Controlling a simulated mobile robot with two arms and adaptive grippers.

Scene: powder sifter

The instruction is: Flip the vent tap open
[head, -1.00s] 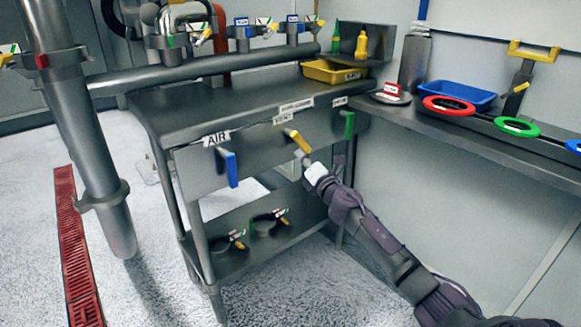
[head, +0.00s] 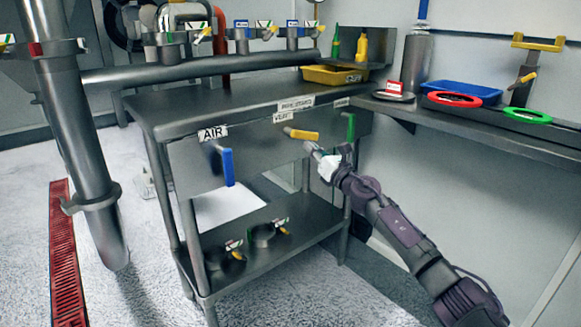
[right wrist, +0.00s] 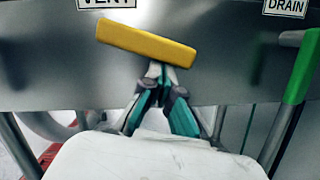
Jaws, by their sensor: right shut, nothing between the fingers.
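The vent tap's yellow handle (head: 301,134) sits on the front panel under the "VENT" label (head: 283,117). It lies nearly level, its free end to the right and slightly lower. In the right wrist view the yellow handle (right wrist: 148,41) crosses above my fingertips. My right gripper (head: 311,148) is shut and empty, its tips just below the handle; I cannot tell whether they touch it. The shut fingertips also show in the right wrist view (right wrist: 160,70). My left gripper is not in view.
On the same panel, the blue air tap handle (head: 228,167) hangs down at left, and the green drain handle (head: 351,127) hangs down at right, close to my gripper. A side counter holds a blue tray (head: 460,91) and a red ring (head: 454,100).

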